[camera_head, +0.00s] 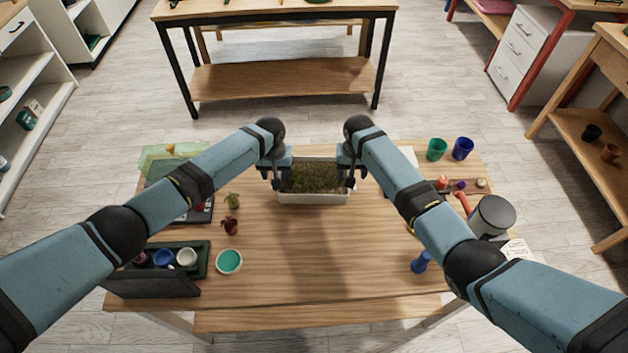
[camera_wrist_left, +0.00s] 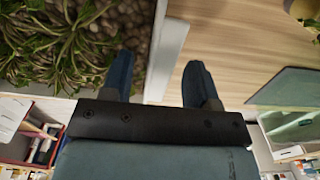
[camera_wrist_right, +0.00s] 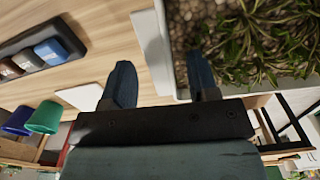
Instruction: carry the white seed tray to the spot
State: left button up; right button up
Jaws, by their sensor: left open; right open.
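The white seed tray (camera_head: 313,198), full of dark soil and green seedlings, sits on the wooden table near its far edge. My left gripper (camera_head: 276,182) is at the tray's left end, open. In the left wrist view its fingers (camera_wrist_left: 160,82) stand on either side of the tray's white wall (camera_wrist_left: 168,52). My right gripper (camera_head: 349,182) is at the right end, open. In the right wrist view its fingers (camera_wrist_right: 160,85) stand either side of the other wall (camera_wrist_right: 153,48). No marked spot is clearly visible.
Small plants (camera_head: 231,226), a teal-topped pot (camera_head: 229,261) and a dark tray of pots (camera_head: 203,262) are on the left. Green (camera_head: 437,149) and blue (camera_head: 463,148) cups and a grey canister (camera_head: 492,217) are on the right. The table's middle (camera_head: 315,255) is clear.

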pick_arm(q)
grip_shut()
pick_arm(e)
grip_shut()
